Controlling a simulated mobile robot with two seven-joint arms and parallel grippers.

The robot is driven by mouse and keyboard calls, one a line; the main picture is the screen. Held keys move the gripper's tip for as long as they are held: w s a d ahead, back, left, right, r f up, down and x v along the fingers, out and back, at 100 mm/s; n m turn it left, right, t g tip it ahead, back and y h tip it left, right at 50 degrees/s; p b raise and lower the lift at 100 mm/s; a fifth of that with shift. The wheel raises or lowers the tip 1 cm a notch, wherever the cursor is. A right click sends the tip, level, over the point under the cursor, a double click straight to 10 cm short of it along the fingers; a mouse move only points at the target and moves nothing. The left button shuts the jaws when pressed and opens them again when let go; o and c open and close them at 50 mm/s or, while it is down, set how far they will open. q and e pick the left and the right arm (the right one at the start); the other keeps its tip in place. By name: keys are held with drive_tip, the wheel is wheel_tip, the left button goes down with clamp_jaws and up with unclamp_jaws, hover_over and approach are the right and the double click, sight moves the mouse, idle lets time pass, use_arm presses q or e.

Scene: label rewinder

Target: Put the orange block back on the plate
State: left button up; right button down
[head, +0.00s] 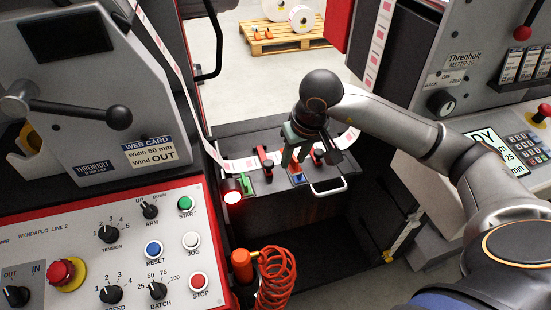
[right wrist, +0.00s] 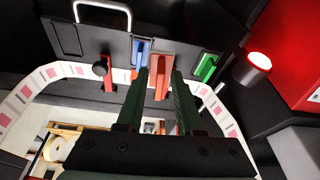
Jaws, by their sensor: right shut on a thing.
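The orange block (right wrist: 161,74) is between the green fingers of my right gripper (right wrist: 163,82) in the right wrist view. In the head view my right gripper (head: 293,160) points down over the dark plate (head: 268,189), its fingers closed on the block and hiding most of it. The plate (right wrist: 64,38) also shows in the right wrist view. A blue block (right wrist: 140,52) stands close beside the orange one, and a green block (right wrist: 207,66) is farther right. I cannot tell whether the orange block touches the plate. My left gripper is not in view.
A red clamp (head: 264,156) and a black-knobbed red one (right wrist: 106,72) flank the work spot. The printed label web (right wrist: 50,75) runs close by. A lit red lamp (head: 232,192) stands left, and a metal handle (head: 328,187) lies at the plate's front right.

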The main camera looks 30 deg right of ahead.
drive_tip(key=m+p, duration=0.1)
hover_over(346, 166)
wheel_tip(346, 166, down, 2)
drive_tip(key=shift+a+f+h+b, duration=0.15)
drive_tip(key=shift+f+h+b, duration=0.15)
drive_tip(key=shift+f+b, duration=0.65)
drive_tip(key=shift+f, duration=0.9)
drive_tip(key=shift+r, duration=0.15)
drive_tip(key=shift+f+b, duration=0.2)
drive_tip(key=shift+b, duration=0.2)
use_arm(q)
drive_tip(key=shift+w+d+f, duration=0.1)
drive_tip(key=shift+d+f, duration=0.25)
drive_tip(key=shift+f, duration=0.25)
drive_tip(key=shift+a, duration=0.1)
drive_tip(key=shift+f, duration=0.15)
use_arm(e)
drive_tip(key=shift+f, duration=0.1)
use_arm(q)
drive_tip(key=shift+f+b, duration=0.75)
drive_tip(key=shift+b, duration=0.1)
use_arm(e)
drive_tip(key=shift+f, duration=0.8)
